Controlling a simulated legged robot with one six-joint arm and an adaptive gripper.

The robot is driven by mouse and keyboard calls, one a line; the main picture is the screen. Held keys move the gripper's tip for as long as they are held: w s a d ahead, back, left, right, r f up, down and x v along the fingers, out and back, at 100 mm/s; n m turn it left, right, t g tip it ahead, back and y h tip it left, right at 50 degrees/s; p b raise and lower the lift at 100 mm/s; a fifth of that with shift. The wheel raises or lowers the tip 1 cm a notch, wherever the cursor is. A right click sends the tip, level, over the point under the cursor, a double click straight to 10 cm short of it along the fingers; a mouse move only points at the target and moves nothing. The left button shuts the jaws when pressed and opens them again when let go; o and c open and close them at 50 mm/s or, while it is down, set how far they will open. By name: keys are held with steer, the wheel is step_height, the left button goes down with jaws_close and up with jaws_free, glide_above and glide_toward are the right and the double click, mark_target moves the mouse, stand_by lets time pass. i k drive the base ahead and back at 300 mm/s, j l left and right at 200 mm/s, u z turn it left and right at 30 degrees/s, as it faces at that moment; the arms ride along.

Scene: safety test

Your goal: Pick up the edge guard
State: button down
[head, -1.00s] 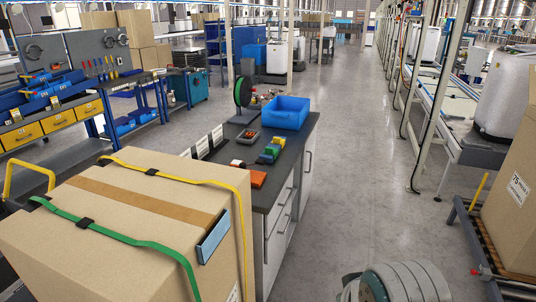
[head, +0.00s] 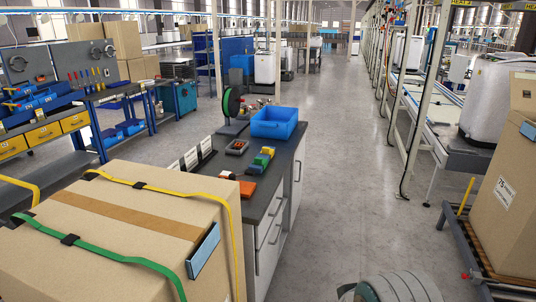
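A light blue edge guard (head: 203,251) sits on the top right edge of a large cardboard box (head: 120,235) at the lower left in the head view. It lies over the edge, near the end of the brown tape. Another light blue piece (head: 528,131) shows on the box (head: 510,190) at the right, cut by the picture's edge. My gripper cannot be made out; only a rounded grey part, likely of my arm, shows at the bottom.
Green and yellow straps (head: 190,193) cross the large box. Behind it stands a dark-topped cabinet (head: 262,212) with a blue bin (head: 274,123), coloured blocks and a reel. The right box is on a pallet stand (head: 463,250). The grey aisle floor (head: 345,165) between is clear.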

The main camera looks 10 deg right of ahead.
mark_target(257, 161)
steer(key=u, duration=1.25)
steer(key=i+l, duration=0.15)
steer(key=l, duration=0.3)
steer(key=i+l+u, duration=0.1)
steer(key=l, duration=0.35)
steer(key=i+l, duration=0.1)
steer(key=l, duration=0.35)
steer(key=i+l+u, duration=0.1)
steer(key=l, duration=0.35)
steer(key=i+l, duration=0.15)
steer(key=l, duration=0.35)
steer(key=i+l+u, duration=0.1)
steer(key=l, duration=0.35)
steer(key=i+l, duration=0.1)
steer(key=l, duration=0.3)
steer(key=i+l+u, duration=0.1)
steer(key=l, duration=0.3)
steer(key=i+l, duration=0.15)
steer(key=l, duration=0.2)
steer(key=i+l+u, duration=0.1)
steer(key=l, duration=0.7)
steer(key=i+l, duration=0.35)
steer(key=l+u, duration=0.05)
